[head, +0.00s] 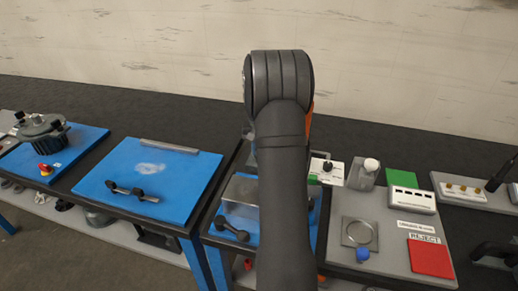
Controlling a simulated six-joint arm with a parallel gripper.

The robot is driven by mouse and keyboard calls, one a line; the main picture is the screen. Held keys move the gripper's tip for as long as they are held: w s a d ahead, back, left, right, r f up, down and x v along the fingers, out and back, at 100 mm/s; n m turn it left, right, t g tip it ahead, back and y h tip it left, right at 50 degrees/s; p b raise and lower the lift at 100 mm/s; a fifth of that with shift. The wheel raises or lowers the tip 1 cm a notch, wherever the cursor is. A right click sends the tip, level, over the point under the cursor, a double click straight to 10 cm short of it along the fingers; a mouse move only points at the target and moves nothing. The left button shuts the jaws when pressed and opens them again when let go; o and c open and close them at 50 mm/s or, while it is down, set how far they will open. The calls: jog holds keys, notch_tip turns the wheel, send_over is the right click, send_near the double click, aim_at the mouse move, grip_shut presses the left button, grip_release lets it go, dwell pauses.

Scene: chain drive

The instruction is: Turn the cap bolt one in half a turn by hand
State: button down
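My arm rises through the middle of the head view and covers much of the centre bench. My gripper is hidden behind the arm or out of the picture. The cap bolt cannot be made out, nor can any bolt head be told apart. A blue panel (185,185) in the left middle carries a dark two-knobbed bar (132,191). Behind my arm, a second blue-topped station (215,226) holds a grey block (240,197) and another dark knobbed part (232,232); part of it is hidden.
At far left, a dark round housing (42,126) stands near a red button (45,170). The grey board (398,265) on the right bears a ring plate (359,233), blue knob (362,254), red square (431,258) and green square (401,178). A tray (484,201) lies farther right.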

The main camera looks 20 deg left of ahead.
jog(key=m, duration=0.6)
jog(key=shift+r+m, duration=0.1)
jog(key=shift+m, duration=0.2)
jog(key=m, duration=0.5)
jog(key=shift+w+m, duration=0.1)
jog(key=shift+m, duration=0.2)
jog(key=shift+r, duration=0.1)
jog(key=c, duration=1.2)
grip_release()
jog(key=shift+c, duration=0.2)
notch_tip(320, 180, up, 17)
jog(key=shift+r, duration=0.15)
